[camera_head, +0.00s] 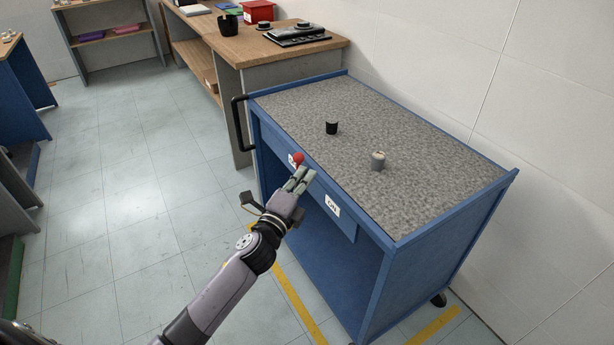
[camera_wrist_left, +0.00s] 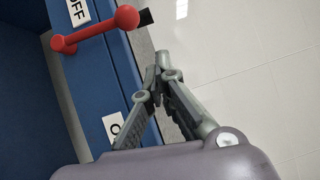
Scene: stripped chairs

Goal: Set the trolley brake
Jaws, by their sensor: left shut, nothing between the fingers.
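The blue trolley (camera_head: 420,185) has a grey speckled top and stands against the wall. Its brake lever (camera_head: 297,158) is red with a ball knob, on the front panel. In the left wrist view the lever (camera_wrist_left: 92,32) lies beside the OFF label (camera_wrist_left: 77,10). The ON label (camera_head: 332,205) is further right along the panel; in the wrist view this label (camera_wrist_left: 115,127) is partly hidden by a finger. My left gripper (camera_head: 307,174) is shut and empty, at the panel just right of the knob. In the wrist view its fingertips (camera_wrist_left: 162,62) are apart from the lever.
A black cup (camera_head: 331,127) and a grey cylinder (camera_head: 378,160) stand on the trolley top. A black handle (camera_head: 238,125) sticks out at its left end. A wooden bench (camera_head: 265,45) with several items stands behind. The tiled floor at left is clear.

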